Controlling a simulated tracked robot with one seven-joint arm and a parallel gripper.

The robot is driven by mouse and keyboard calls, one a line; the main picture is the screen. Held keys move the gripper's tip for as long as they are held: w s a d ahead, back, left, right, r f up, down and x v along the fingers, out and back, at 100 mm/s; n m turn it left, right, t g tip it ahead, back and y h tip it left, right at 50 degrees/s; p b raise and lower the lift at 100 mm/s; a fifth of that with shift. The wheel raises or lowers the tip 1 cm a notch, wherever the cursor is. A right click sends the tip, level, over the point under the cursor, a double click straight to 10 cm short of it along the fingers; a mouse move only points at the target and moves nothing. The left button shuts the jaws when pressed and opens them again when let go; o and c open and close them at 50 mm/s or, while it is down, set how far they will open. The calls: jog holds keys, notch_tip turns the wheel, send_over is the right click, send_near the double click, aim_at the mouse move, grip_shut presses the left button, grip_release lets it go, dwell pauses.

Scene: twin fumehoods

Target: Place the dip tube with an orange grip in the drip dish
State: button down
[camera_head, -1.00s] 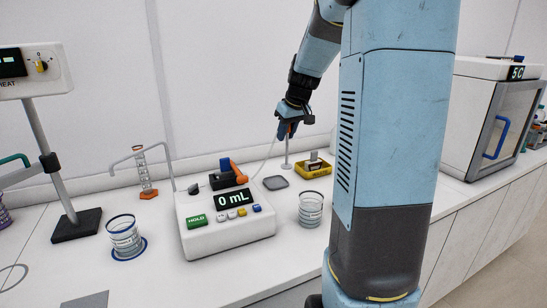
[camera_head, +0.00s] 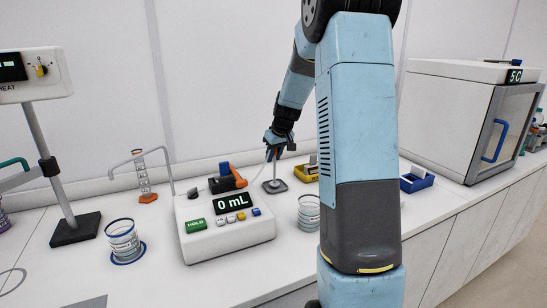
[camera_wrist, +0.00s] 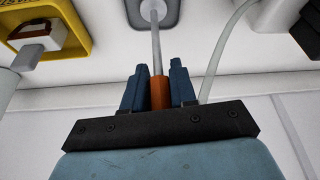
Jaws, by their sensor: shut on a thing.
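My gripper (camera_head: 278,143) is shut on the orange grip (camera_wrist: 160,95) of the dip tube, seen between my dark blue fingers (camera_wrist: 158,82) in the wrist view. The dip tube (camera_wrist: 156,48) is a thin grey rod with a small round foot. In the head view the tube (camera_head: 274,171) hangs upright below my gripper. Its foot is over the drip dish, a small grey square dish (camera_head: 283,188), which also shows in the wrist view (camera_wrist: 133,16). The foot appears within the dish's outline; I cannot tell whether it touches the dish floor. The grip is mostly hidden in the head view.
A dispenser reading 0 mL (camera_head: 228,228) stands left of the dish, with a pale hose (camera_head: 262,170) nearby. A yellow tray (camera_head: 303,175) is close on the right, a blue tray (camera_head: 416,181) farther right. A glass beaker (camera_head: 308,212) stands in front, partly hidden by my arm.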

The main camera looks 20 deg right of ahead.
jog(key=shift+f, duration=0.3)
jog(key=c, duration=0.9)
grip_release()
jog(key=shift+f, duration=0.1)
jog(key=a+v, duration=0.1)
jog(key=v, duration=1.1)
jog(key=s+a+r, duration=0.3)
jog(key=s+a, duration=0.2)
jog(key=s, duration=0.2)
jog(key=s+a+r, duration=0.3)
jog(key=s+a, duration=0.1)
jog(key=s, duration=0.4)
jog(key=s+a+f+m, duration=0.1)
jog(key=s+a, duration=0.2)
jog(key=s, duration=0.6)
jog(key=s+a+f+t, duration=0.1)
jog(key=s+a, duration=0.2)
jog(key=s, duration=0.6)
jog(key=shift+s+f+m+h, duration=0.2)
jog(key=shift+s+m+h, duration=0.1)
jog(key=shift+s+m, duration=0.1)
